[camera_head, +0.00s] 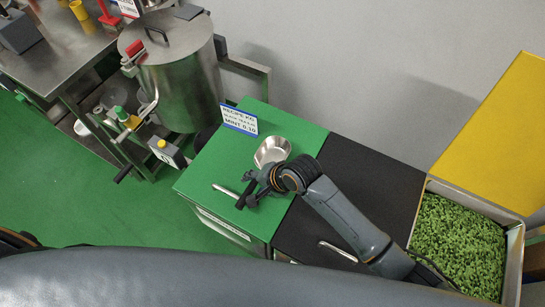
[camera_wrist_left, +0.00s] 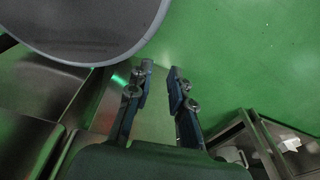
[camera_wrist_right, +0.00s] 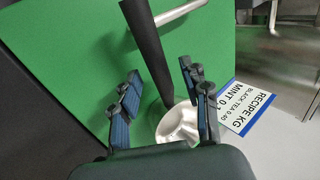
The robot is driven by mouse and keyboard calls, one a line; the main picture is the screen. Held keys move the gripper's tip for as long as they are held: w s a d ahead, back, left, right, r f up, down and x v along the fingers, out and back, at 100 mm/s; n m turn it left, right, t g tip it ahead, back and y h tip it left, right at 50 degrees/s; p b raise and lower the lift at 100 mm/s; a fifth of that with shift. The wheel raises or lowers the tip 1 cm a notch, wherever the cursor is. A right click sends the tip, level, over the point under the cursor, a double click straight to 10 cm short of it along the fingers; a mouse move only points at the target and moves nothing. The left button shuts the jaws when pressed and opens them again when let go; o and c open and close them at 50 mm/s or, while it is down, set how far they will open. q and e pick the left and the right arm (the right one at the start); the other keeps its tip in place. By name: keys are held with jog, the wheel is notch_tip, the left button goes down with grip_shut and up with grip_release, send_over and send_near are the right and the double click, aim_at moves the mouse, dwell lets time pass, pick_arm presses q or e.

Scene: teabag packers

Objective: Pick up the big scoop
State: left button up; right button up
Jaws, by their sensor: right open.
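The big scoop has a shiny metal bowl (camera_head: 272,151) and a dark handle. It lies on the green bin lid (camera_head: 215,167). My right gripper (camera_head: 260,187) is over the handle, open, with a finger on either side and visible gaps. It also shows in the right wrist view (camera_wrist_right: 160,92). My left gripper (camera_wrist_left: 160,78) is open and empty, away from the scoop, above the green floor and a metal surface.
A recipe sign (camera_head: 239,118) stands at the green lid's back edge, close to the bowl. A metal bar handle (camera_head: 226,190) is on the green lid. A black lid (camera_head: 372,180), an open bin of green leaves (camera_head: 455,245) and a steel drum (camera_head: 182,85) are nearby.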

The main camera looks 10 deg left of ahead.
jog(key=shift+x, duration=0.8)
pick_arm(q)
jog(key=shift+s, duration=0.65)
pick_arm(e)
jog(key=shift+a, duration=0.1)
jog(key=shift+f, duration=0.1)
grip_shut()
